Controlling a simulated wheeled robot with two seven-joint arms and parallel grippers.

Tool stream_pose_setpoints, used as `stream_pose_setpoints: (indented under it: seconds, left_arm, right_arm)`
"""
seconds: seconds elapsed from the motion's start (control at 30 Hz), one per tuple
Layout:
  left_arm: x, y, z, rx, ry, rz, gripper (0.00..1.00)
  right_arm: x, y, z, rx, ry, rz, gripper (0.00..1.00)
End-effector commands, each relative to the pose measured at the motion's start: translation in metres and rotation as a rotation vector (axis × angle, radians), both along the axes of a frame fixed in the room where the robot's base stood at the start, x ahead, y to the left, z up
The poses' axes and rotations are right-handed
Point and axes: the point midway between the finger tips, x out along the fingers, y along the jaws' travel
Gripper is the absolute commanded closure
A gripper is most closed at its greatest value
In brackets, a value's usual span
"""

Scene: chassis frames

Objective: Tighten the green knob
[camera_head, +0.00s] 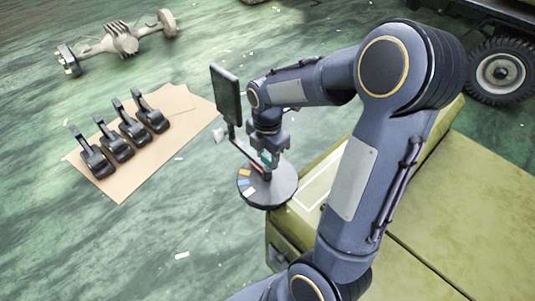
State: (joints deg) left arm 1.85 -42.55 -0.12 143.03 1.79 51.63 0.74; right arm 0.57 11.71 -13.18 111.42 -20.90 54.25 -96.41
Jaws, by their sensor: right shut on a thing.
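A round dark disc (268,188) sits at the near left corner of the green-yellow bench, with coloured patches on its top. A dark upright screen (226,95) on a thin bent post rises behind it on the left. My right arm reaches over from the lower right. My right gripper (266,160) points down over the disc and is shut on a small green knob (265,157), of which only a little shows between the fingers. A small red part shows just below the gripper. My left gripper is not in view.
A brown cardboard sheet (124,188) on the green floor holds several black pedal-like parts (120,140). An axle-like part (122,40) lies at the upper left. A wheeled vehicle's tyre (499,72) stands at the upper right. The bench top (460,190) is clear at right.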

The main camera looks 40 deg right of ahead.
Motion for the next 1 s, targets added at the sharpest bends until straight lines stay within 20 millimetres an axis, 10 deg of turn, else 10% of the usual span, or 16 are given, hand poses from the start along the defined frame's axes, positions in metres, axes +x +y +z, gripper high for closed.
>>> stream_pose_setpoints:
  seconds: [1.0]
  left_arm:
    - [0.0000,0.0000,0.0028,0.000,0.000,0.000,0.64]
  right_arm:
    - [0.0002,-0.0003,0.0007,-0.001,-0.001,-0.594,0.81]
